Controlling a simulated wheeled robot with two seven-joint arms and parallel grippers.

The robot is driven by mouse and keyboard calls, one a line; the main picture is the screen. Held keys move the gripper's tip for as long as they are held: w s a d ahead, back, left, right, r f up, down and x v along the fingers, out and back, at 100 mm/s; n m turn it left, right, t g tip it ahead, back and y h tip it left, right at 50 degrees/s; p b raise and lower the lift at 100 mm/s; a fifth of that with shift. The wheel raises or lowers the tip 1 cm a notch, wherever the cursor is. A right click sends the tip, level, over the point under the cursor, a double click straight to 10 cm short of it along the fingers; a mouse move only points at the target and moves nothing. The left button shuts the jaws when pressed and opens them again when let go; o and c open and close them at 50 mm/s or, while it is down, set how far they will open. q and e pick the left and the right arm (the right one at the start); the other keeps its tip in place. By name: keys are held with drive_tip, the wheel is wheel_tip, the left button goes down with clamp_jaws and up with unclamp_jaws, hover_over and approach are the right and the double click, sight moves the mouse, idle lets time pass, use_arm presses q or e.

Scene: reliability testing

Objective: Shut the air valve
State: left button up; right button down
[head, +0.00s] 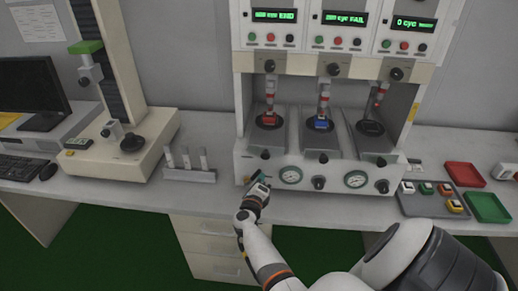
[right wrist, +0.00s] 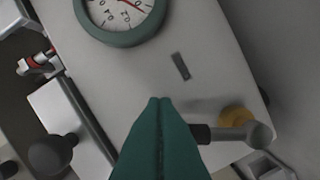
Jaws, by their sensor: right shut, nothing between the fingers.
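The air valve shows in the right wrist view as a grey lever (right wrist: 232,134) with a dark grip, beside a round brass fitting (right wrist: 237,117) on the pale front panel. The lever's dark end reaches the right edge of my green fingers; I cannot tell whether they touch. In the head view the valve is mostly hidden by my right gripper (head: 262,182), at the lower left of the test machine's front (head: 270,162). My right gripper is shut and empty, its fingertips (right wrist: 160,100) together near the panel. My left gripper is not in view.
A green-rimmed pressure gauge (head: 290,174) is just right of my gripper, and another (head: 356,179) is further right. A dark knob (head: 319,183) sits between them. A rack of white tubes (head: 189,172) stands left. A grey tray (head: 430,203) with small parts lies right.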

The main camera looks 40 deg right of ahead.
drive_tip(key=n, duration=0.1)
drive_tip(key=w+a+r+n, duration=0.1)
drive_tip(key=n, duration=0.1)
drive_tip(key=shift+w+r+p, duration=0.1)
drive_tip(key=shift+w+p, duration=0.15)
drive_tip(key=shift+p, duration=0.1)
drive_tip(key=shift+w+a+r+n+h, duration=0.2)
drive_tip(key=shift+w+a+n, duration=0.15)
drive_tip(key=shift+n, duration=0.4)
drive_tip(key=shift+w+a+r+n+h, duration=0.1)
drive_tip(key=shift+w+a+n+h, duration=0.2)
drive_tip(key=shift+n, duration=0.45)
